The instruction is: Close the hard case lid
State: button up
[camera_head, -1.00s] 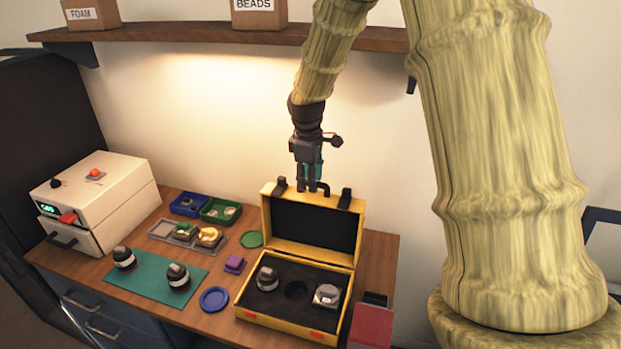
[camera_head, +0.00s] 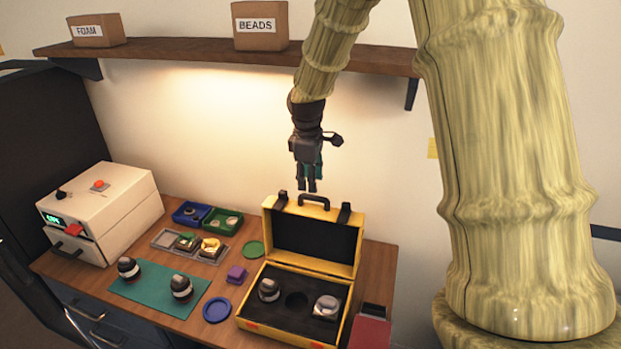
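The yellow hard case (camera_head: 283,332) stands on the right part of the bench with its lid (camera_head: 346,249) raised upright. A dark handle (camera_head: 314,201) and two dark latches (camera_head: 282,200) sit along the lid's top edge. The foam inside holds two lens-like parts (camera_head: 268,289) (camera_head: 326,306) at left and right, with an empty round hole between them. My gripper (camera_head: 309,187) hangs pointing down just above the lid's top edge, near the handle. It looks apart from the lid. Its fingers are small, and their gap is hard to judge; nothing shows between them.
A white machine (camera_head: 102,209) stands at the far left. Bins (camera_head: 190,213), a parts tray (camera_head: 165,239), a blue ring (camera_head: 216,310) and a purple block (camera_head: 237,273) fill the middle. A red item (camera_head: 370,333) lies right of the case. A shelf (camera_head: 200,46) runs above.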

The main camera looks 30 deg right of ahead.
jog(key=shift+s+a+r+p, duration=0.1)
jog(key=shift+r+p, duration=0.55)
jog(key=shift+r, duration=0.5)
notch_tip(320, 180, up, 12)
jog(key=s+a, duration=0.1)
dwell(0.4)
